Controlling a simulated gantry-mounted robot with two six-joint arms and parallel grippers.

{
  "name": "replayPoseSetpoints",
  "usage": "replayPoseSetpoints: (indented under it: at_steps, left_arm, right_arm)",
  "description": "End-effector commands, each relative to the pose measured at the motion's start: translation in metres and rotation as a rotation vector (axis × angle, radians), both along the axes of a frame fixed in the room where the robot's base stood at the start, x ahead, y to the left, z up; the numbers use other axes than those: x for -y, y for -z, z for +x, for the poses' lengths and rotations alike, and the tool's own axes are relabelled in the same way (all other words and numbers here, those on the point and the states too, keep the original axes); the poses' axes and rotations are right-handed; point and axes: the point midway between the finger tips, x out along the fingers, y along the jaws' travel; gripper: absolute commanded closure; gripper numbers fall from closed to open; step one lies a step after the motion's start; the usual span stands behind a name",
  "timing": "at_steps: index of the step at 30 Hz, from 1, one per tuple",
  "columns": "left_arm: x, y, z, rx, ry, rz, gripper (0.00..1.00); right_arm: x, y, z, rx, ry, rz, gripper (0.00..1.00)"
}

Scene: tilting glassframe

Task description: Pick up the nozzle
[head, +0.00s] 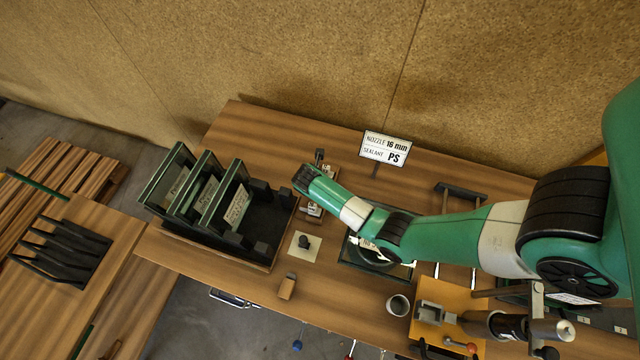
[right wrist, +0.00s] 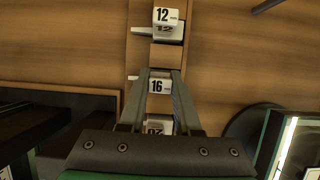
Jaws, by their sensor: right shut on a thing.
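A wooden rack (right wrist: 141,45) holds a row of nozzles with white number labels, 12, 16 and 20, in the right wrist view. My right gripper (right wrist: 161,78) is shut on the 16 nozzle (right wrist: 159,86), with one finger on each side of its label. The nozzle is still in line with the rack; I cannot tell whether it is lifted. The 12 nozzle (right wrist: 167,18) stands beyond it and the 20 nozzle (right wrist: 160,125) is nearer, partly hidden by my gripper. In the head view my right wrist hides the fingertips and much of the rack. My left gripper is out of view.
A sign (head: 386,149) reads nozzle 16 mm, sealant PS. Framed glass panes (head: 205,197) stand in a dark holder left of the rack. A small pad with a dark knob (head: 304,243), a wooden block (head: 287,287) and a cup (head: 398,305) lie toward the front.

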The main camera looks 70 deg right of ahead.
Motion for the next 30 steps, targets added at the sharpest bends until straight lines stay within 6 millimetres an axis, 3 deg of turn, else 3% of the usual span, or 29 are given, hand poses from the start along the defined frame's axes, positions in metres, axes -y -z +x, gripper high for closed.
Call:
replayPoseSetpoints:
  at_steps: [5, 9, 17, 24, 30]
  left_arm:
    - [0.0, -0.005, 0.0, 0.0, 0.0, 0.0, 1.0]
    - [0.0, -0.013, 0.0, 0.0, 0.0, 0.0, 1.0]
    - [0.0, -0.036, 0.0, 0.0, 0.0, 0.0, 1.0]
    - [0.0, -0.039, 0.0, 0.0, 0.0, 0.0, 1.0]
    - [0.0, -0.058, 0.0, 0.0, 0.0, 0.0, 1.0]
  right_arm:
    - [0.0, -0.012, 0.001, 0.002, 0.0, -0.001, 1.0]
    - [0.001, -0.036, 0.001, 0.005, 0.0, -0.002, 1.0]
    - [-0.049, -0.096, -0.018, 0.004, -0.006, -0.001, 1.0]
    - [-0.104, -0.118, -0.04, 0.002, -0.006, 0.0, 1.0]
    - [-0.127, -0.132, -0.05, -0.001, -0.003, -0.001, 1.0]
